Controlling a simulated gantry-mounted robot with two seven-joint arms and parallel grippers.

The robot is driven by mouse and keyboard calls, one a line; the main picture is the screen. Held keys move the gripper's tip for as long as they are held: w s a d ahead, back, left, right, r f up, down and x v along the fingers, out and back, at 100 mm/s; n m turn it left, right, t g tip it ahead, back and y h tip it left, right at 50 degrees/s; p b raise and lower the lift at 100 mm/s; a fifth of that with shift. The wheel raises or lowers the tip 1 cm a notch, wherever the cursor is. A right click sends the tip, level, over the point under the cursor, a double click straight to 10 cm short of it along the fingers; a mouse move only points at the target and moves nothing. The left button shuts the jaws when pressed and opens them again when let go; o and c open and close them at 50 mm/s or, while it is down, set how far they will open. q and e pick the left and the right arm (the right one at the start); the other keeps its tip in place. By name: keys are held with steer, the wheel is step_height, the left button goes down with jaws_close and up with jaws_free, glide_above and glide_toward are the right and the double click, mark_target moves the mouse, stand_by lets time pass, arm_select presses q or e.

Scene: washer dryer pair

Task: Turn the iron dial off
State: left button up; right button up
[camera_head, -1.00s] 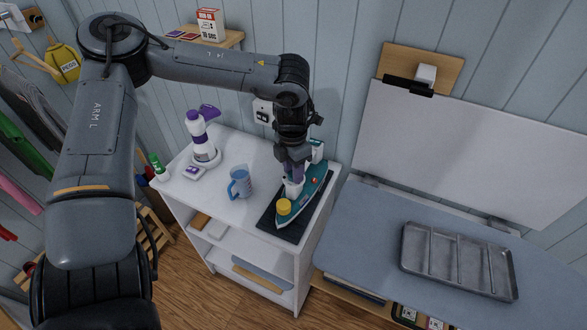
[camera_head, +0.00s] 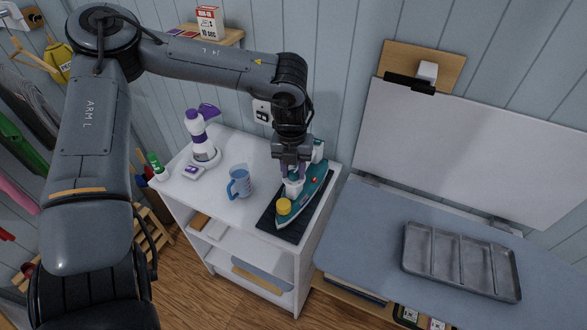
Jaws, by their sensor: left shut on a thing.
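The iron (camera_head: 314,192) has a teal body with a white handle and a yellow cap at its front. It lies on a dark mat (camera_head: 268,222) on top of the white shelf unit. My left gripper (camera_head: 292,176) points down over the middle of the iron and is shut on the iron's dial, between its fingers at the white part. The dial itself is mostly hidden by the fingers. My right gripper is not in view.
A blue measuring cup (camera_head: 239,182), a white and purple steamer (camera_head: 200,140) and a green-capped bottle (camera_head: 158,166) stand left of the iron. To the right, an ironing board (camera_head: 365,222) carries a grey divided tray (camera_head: 459,262).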

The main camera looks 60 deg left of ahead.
mark_target(292, 173)
arm_select(q)
steer(key=shift+n, duration=1)
steer(key=o, duration=1)
steer(key=shift+o, duration=0.2)
step_height(292, 173, up, 11)
steer(key=p, duration=0.1)
steer(key=shift+s, duration=0.2)
steer(key=shift+a+f, duration=0.1)
